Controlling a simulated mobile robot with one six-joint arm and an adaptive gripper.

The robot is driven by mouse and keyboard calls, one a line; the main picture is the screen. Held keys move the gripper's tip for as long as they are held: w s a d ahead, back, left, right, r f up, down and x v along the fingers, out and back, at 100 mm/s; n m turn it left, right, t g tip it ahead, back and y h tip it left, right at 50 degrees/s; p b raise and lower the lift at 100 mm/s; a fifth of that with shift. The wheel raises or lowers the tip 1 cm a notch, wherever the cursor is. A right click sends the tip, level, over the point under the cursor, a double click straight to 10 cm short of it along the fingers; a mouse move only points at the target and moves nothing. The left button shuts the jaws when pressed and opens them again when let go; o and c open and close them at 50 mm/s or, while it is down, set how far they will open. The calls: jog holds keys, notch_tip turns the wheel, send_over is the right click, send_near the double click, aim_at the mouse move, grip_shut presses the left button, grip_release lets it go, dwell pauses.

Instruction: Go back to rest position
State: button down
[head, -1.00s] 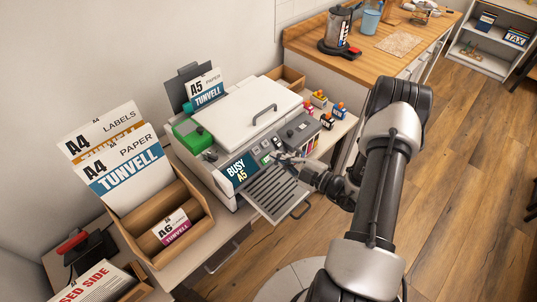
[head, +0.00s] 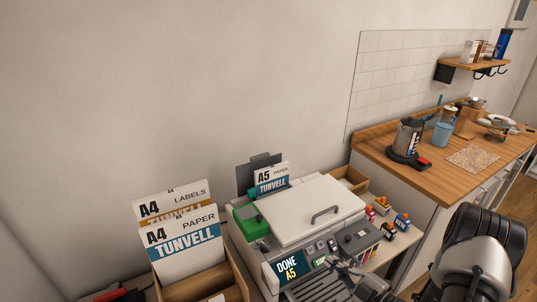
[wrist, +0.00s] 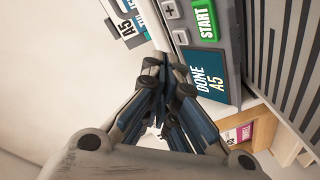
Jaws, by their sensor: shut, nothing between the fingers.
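My gripper (wrist: 165,95) is shut and empty in the wrist view, its fingertips together in front of the printer's panel. In the head view my gripper (head: 372,286) shows only in part at the bottom edge, over the front right of the printer (head: 290,235). The printer's screen (head: 288,268) reads "DONE A5"; it also shows in the wrist view (wrist: 212,80), beside the green START button (wrist: 205,20). I cannot tell whether the fingers touch the panel. My arm fills the lower right of the head view.
A box with A4 labels and A4 paper (head: 185,245) stands left of the printer. Small coloured bottles (head: 402,221) stand at its right. A wooden counter (head: 440,185) with a kettle (head: 408,140) and a blue cup (head: 441,134) is at the right. A wall shelf (head: 474,64) hangs above.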

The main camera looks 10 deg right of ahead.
jog(key=s+a+r+n+g+y, duration=0.2)
jog(key=a+r+n+g+y, duration=0.35)
jog(key=a+r+n, duration=0.65)
jog(key=s+a+r+n+g+h, duration=0.1)
jog(key=s+a+r+n+g, duration=0.3)
jog(key=n, duration=0.5)
jog(key=s+a+r+n+g+h, duration=0.1)
jog(key=s+a+r+n+g, duration=0.1)
jog(key=s+a+n+g, duration=0.45)
jog(key=s+d+r+n+t+h, duration=0.1)
jog(key=s+d+r+n+h, duration=0.2)
jog(key=s+n+h, duration=0.85)
jog(key=d+r+n+t, duration=0.4)
jog(key=d+n, duration=0.1)
jog(key=n, duration=1.1)
jog(key=shift+d+r+n+t, duration=0.3)
jog(key=shift+d+r+t, duration=0.05)
jog(key=shift+r+t, duration=0.05)
jog(key=shift+w, duration=0.1)
